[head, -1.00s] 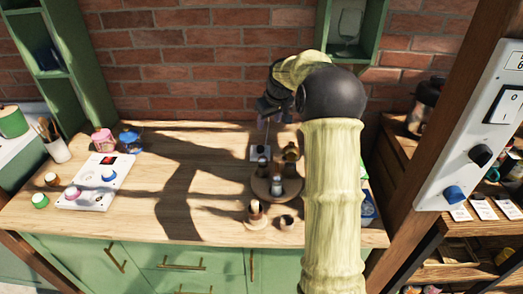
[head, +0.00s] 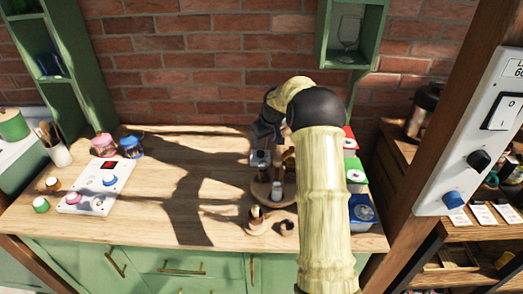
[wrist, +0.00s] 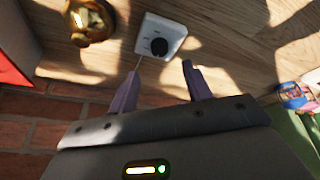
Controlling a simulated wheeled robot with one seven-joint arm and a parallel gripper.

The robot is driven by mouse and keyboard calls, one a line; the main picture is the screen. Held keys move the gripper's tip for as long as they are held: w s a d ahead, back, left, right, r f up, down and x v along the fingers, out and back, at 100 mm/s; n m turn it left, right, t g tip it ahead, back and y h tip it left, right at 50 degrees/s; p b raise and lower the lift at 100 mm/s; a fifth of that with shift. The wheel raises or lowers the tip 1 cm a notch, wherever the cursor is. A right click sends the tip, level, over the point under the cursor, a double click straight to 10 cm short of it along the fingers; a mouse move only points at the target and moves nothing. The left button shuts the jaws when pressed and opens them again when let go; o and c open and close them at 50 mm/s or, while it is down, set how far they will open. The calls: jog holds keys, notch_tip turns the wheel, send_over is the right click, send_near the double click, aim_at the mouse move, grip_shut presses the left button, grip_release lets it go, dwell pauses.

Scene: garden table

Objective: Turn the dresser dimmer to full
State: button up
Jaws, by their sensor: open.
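A small white box with a round black knob (wrist: 160,46) lies on the wooden dresser top in the wrist view, and I take it for the dimmer. My gripper (wrist: 161,70) is open and empty, its two purple fingers pointing toward the box from the wall side. The knob is just beyond the fingertips, roughly in line with the gap between them, and no contact shows. In the head view my gripper (head: 262,146) is over the back of the dresser top (head: 150,210), and my arm partly hides that area.
A round wooden tray (head: 257,190) with small bottles stands in front of the gripper. Red, green and blue boxes (head: 356,177) stand at the right. A white panel with knobs (head: 88,199) lies at the left. Another control panel (head: 470,150) is on the right post.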

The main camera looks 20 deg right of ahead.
aim_at(261, 152)
jog(key=x, duration=0.8)
jog(key=shift+w+f+p, duration=0.15)
jog(key=shift+f+p, duration=0.15)
jog(key=shift+p, duration=0.1)
jog(key=c, duration=1)
